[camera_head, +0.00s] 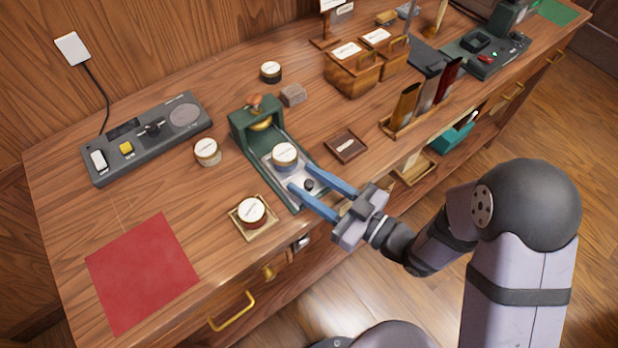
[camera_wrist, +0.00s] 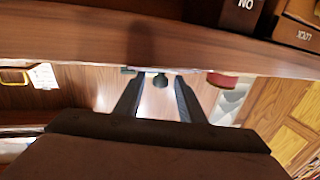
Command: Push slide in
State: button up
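The green press (camera_head: 243,124) stands on the table with a pale metal slide (camera_head: 294,196) drawn out toward the front edge. A round tin with a white label (camera_head: 285,153) sits on the slide in front of the press head. A small black knob (camera_head: 309,185) stands on the slide's near part. My gripper (camera_head: 302,178) is open, its two blue fingers reaching over the slide with the knob showing between them. In the wrist view the fingers (camera_wrist: 157,92) are apart and a dark knob (camera_wrist: 160,80) shows between them. I cannot tell whether either finger touches it.
A tin on a small tray (camera_head: 236,222) and another tin (camera_head: 207,152) stand left of the press. A dark square tray (camera_head: 346,146) lies to its right, and a brown block (camera_head: 293,95) behind. A grey control panel (camera_head: 150,134) and red mat (camera_head: 141,272) are further left.

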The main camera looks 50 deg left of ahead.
aim_at(293, 165)
jog(key=shift+a, duration=0.15)
grip_shut()
jog(key=x, duration=0.3)
jog(key=w+b+x, duration=0.1)
jog(key=x, duration=0.2)
jog(key=shift+w+a+f, duration=0.1)
jog(key=shift+w, duration=0.05)
jog(key=shift+a, duration=0.5)
grip_release()
jog(key=shift+w+d, duration=0.1)
jog(key=shift+d, duration=0.05)
jog(key=shift+b+v, duration=1.05)
jog(key=shift+v, duration=2.5)
